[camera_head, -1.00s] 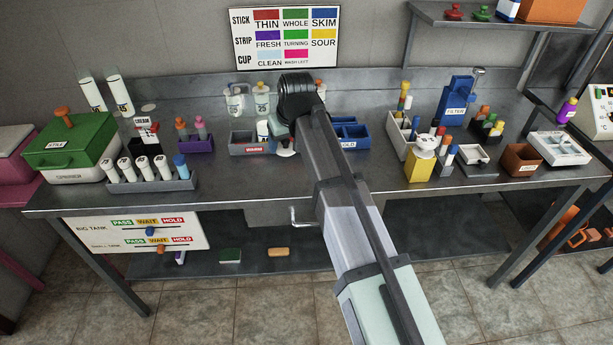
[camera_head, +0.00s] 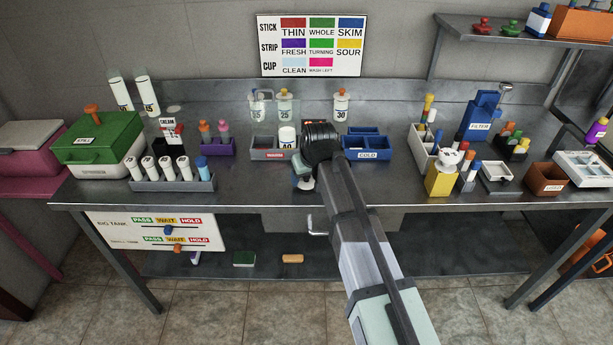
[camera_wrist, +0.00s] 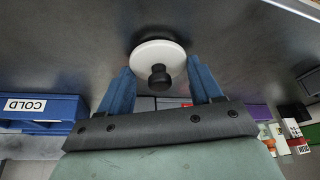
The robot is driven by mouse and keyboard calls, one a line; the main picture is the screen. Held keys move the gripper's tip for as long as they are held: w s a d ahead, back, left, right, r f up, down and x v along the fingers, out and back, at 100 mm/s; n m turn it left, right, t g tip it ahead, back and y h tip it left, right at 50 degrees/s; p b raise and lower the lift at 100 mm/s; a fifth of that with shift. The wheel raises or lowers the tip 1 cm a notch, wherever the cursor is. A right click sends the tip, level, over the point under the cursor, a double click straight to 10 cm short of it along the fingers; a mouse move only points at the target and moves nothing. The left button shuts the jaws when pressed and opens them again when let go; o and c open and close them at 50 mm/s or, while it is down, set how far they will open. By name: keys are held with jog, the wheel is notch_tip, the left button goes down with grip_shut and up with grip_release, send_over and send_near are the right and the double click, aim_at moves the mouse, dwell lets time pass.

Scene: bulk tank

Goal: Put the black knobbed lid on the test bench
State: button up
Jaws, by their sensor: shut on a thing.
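The lid is a white disc with a black knob (camera_wrist: 158,77). In the wrist view the two blue fingers of my gripper (camera_wrist: 160,68) stand at opposite sides of its rim, shut on it, with the knob between them. In the head view my gripper (camera_head: 303,181) is low over the front middle of the grey metal test bench (camera_head: 250,188), and the lid shows only as a small pale patch, mostly hidden by the gripper. A dark patch lies beside the disc on the bench top in the wrist view. I cannot tell whether the lid touches the bench.
A red-labelled grey tray (camera_head: 262,152) with a white jar (camera_head: 287,138) is behind left. The blue COLD tray (camera_head: 367,154) is behind right. A tube rack (camera_head: 175,184) stands left and a yellow block (camera_head: 440,181) right. The bench front around the gripper is bare.

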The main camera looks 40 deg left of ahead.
jog(key=shift+f, duration=0.15)
jog(key=o, duration=1)
jog(key=v, duration=1.2)
jog(key=shift+s+d, duration=0.1)
